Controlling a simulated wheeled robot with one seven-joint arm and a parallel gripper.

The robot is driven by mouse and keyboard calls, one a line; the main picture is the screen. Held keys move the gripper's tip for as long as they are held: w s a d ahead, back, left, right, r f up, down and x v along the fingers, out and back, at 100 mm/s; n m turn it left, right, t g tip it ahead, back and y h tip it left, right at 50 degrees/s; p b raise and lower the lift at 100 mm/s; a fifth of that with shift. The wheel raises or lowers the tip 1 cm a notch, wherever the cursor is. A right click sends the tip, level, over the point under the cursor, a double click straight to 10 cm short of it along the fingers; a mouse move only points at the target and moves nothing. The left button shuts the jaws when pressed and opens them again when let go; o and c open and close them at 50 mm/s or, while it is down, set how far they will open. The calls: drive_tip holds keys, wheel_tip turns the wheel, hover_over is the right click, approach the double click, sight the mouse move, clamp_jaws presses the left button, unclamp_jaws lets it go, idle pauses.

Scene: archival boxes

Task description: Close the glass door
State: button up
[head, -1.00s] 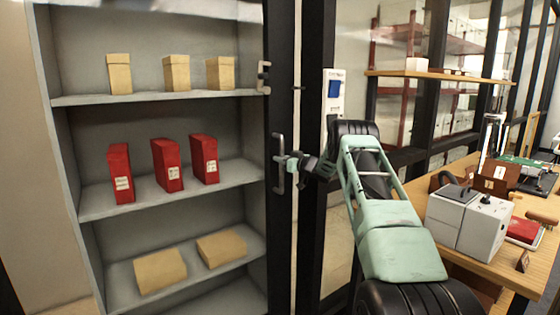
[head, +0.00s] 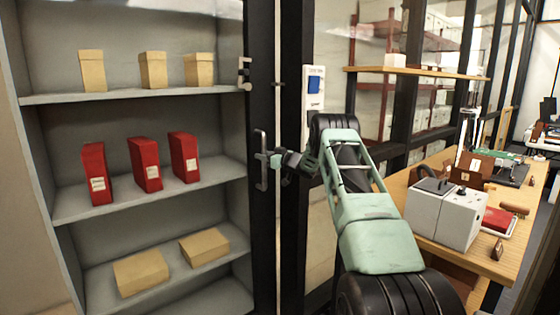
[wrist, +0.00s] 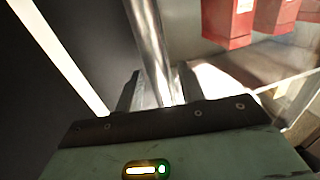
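The glass door has a dark frame (head: 261,240) and stands before a grey shelf cabinet in the head view. Its upright metal handle (head: 261,160) is left of my gripper (head: 276,160), which meets it from the right. In the wrist view the shiny handle bar (wrist: 150,40) runs between the two fingers of my gripper (wrist: 160,88). The fingers are close in on both sides of the bar and look shut on it. The exact finger contact is partly hidden. I cannot tell how far the door stands from its frame.
The cabinet shelves (head: 120,97) hold tan boxes (head: 153,70) and red boxes (head: 145,165). A wooden desk (head: 405,190) at the right carries a white device (head: 447,213) and other items. A light panel with a blue patch (head: 314,88) is right of the door.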

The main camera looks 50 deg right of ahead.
drive_tip(key=s+b, duration=0.2)
drive_tip(key=s, duration=1.4)
drive_tip(key=shift+s+a+b, duration=0.35)
